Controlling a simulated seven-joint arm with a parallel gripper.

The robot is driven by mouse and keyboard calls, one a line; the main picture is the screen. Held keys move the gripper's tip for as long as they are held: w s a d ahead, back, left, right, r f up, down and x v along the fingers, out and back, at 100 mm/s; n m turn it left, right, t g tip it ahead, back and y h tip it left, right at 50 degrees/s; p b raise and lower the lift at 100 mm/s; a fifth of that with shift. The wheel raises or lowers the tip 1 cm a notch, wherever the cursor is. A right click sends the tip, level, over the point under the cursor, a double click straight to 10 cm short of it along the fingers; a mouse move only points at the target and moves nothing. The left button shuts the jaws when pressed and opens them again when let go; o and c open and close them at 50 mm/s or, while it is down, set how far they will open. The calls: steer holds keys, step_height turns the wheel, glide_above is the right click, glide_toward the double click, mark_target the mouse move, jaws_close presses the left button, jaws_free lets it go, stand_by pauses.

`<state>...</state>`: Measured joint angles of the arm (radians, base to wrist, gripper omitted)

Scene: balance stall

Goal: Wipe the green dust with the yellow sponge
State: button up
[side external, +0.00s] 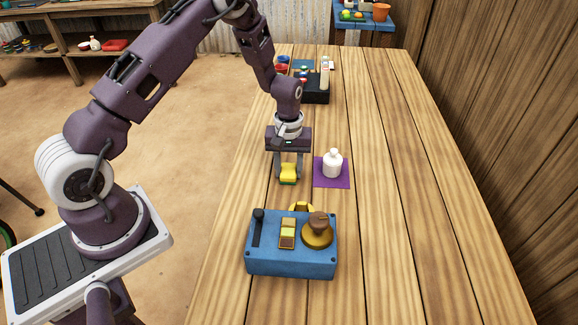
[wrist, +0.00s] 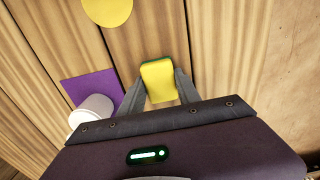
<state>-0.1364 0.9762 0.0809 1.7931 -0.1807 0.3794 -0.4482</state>
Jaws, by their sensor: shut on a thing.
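My gripper (side external: 288,177) is shut on the yellow sponge (side external: 288,170), which has a green underside. In the wrist view the sponge (wrist: 158,79) sits between the two fingertips, with green along its edge. My gripper points down at the wooden table, left of the purple mat in the side view. I cannot tell whether the sponge touches the table. I make out no green dust in either view; some may be hidden under the sponge.
A white bottle (side external: 333,164) stands on the purple mat (side external: 320,183). A blue box (side external: 290,263) with a brass knob (side external: 317,234) stands nearer the camera. A yellow disc (wrist: 108,9) lies on the table. A black tray (side external: 316,96) holds things farther back. The table's right side is clear.

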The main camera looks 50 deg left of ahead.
mark_target(286, 200)
steer(key=shift+s+d, duration=2.75)
steer(key=shift+d, duration=0.05)
steer(key=shift+s+d+r, duration=0.1)
steer(key=shift+d+r, duration=0.05)
step_height(286, 200, up, 8)
